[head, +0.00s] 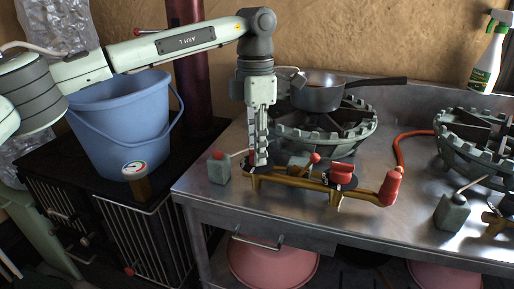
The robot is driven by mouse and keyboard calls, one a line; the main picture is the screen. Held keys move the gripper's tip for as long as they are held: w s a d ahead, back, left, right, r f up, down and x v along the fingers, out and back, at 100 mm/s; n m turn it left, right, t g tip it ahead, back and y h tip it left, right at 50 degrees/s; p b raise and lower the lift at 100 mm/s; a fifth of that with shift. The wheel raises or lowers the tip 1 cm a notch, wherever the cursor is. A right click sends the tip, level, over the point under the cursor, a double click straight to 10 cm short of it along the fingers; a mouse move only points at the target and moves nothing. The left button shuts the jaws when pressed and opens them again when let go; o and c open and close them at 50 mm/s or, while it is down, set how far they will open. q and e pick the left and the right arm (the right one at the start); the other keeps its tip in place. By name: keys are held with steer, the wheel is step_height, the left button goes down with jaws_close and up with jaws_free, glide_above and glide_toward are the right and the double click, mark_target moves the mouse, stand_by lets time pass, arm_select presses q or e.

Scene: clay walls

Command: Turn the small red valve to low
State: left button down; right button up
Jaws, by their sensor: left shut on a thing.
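A brass pipe fitting (290,182) lies on the metal counter and carries red controls. A wide red knob (342,171) stands on its right part, and a thick red piece (390,188) is at its right end. My left gripper (260,160) points straight down at the fitting's left part, its fingers close together. The small red valve appears to be between the fingers and is almost wholly hidden by them, so its setting cannot be read. My right gripper is not in view.
A grey block (218,169) with a thin lever stands just left of the gripper. Behind are a round burner (325,135) and a saucepan (318,96). A red hose (399,148) runs at right. A blue bucket (118,120) stands at left. A spray bottle (489,58) is at far right.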

arm_select(q)
steer(key=shift+n, duration=1)
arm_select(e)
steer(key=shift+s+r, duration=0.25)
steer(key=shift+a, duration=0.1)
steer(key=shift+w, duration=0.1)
arm_select(q)
steer(key=c, duration=1.2)
jaws_free()
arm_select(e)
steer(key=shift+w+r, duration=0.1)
arm_select(q)
steer(key=r, duration=1.2)
steer(key=shift+w+a, duration=0.15)
steer(key=shift+w, duration=0.15)
